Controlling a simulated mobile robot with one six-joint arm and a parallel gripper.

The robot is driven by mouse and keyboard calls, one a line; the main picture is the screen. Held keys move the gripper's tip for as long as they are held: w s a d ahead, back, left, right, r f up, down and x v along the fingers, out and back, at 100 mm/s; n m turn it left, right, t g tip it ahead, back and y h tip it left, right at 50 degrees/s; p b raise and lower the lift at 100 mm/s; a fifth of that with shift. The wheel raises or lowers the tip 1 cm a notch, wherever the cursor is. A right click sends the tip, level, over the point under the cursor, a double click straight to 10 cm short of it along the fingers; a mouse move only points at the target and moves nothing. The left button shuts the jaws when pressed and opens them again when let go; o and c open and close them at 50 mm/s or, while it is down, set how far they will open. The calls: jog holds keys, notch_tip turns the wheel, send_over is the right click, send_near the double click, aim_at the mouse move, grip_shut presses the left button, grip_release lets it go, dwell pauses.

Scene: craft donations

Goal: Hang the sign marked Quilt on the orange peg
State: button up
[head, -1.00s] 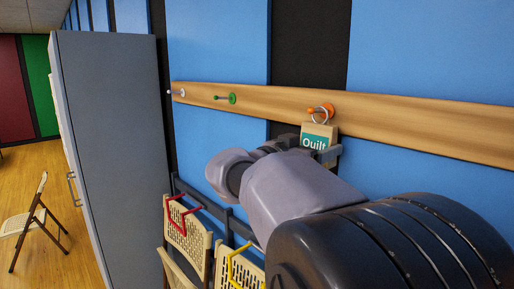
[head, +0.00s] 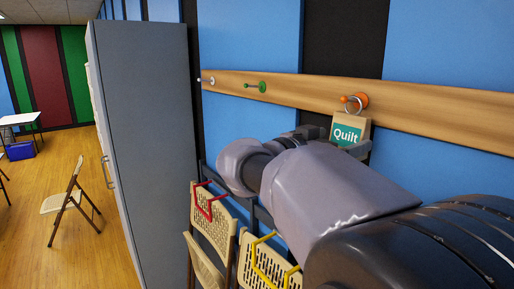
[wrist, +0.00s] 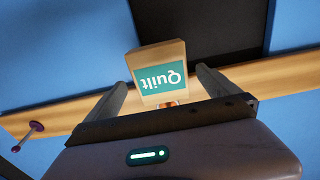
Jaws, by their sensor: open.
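The sign marked Quilt (head: 347,134) is a tan block with a teal label. It hangs below the orange peg (head: 358,98), with its metal ring (head: 352,106) around the peg's shaft. My gripper (wrist: 160,78) is open, with one finger on each side of the sign. In the wrist view the sign (wrist: 158,75) appears upside down, with visible gaps to both fingers. A bit of orange shows below it there. In the head view my arm hides part of the gripper.
The wooden rail (head: 440,118) also bears a green peg (head: 262,87) and a pale peg (head: 211,81). A purple peg (wrist: 37,127) shows in the wrist view. A grey cabinet (head: 145,130) and folding chairs with red and yellow hangers stand left of and below my arm.

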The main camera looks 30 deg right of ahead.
jog(key=s+a, duration=0.1)
jog(key=a, duration=1.2)
jog(key=s+a+f+n+y+b, duration=0.2)
jog(key=s+f+n+y+b, duration=0.15)
jog(key=f, duration=0.65)
jog(key=s+a+f+n+y+b, duration=0.2)
jog(key=s+f+y+b, duration=0.15)
jog(key=f, duration=0.55)
jog(key=s+a+f+n+y+b, duration=0.2)
jog(key=s+f+n+y+b, duration=0.15)
jog(key=f, duration=0.65)
jog(key=s+a+f+n+t+y+b, duration=0.1)
jog(key=a+f+t+y+b, duration=0.1)
jog(key=a+f, duration=0.5)
jog(key=s+a+f+n+t+y+b, duration=0.1)
jog(key=a+f+y+b, duration=0.4)
jog(key=a, duration=0.5)
jog(key=shift+s+a+f+n+t+y, duration=0.25)
jog(key=shift+f+n+t+y, duration=0.35)
jog(key=shift+f+n+y, duration=0.5)
jog(key=shift+r+m, duration=0.15)
jog(key=shift+m, duration=0.15)
